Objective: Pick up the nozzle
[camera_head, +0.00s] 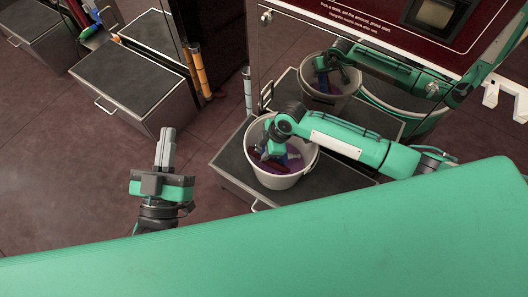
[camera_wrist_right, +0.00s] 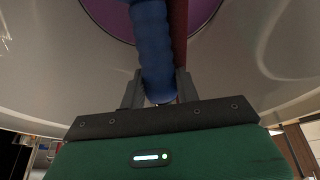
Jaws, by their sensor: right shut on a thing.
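A white bucket (camera_head: 254,166) with purple liquid stands on a dark-topped step in the head view. My right gripper (camera_head: 277,152) reaches down into it. In the right wrist view my right gripper (camera_wrist_right: 160,92) is shut on the nozzle, whose blue ribbed grip (camera_wrist_right: 152,45) runs up between the fingers. A dark red part (camera_wrist_right: 180,45) lies right beside the grip. The nozzle's far end is hidden. The purple liquid (camera_wrist_right: 105,14) shows at the top of that view. My left gripper (camera_head: 166,148) is empty, its fingers together, over the floor left of the bucket.
The dark step (camera_head: 234,163) carries the bucket. A shiny machine front (camera_head: 385,55) behind it mirrors the bucket and my right arm. Another dark-topped box (camera_head: 135,80) stands at the upper left, near orange posts (camera_head: 199,72). The floor between is clear.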

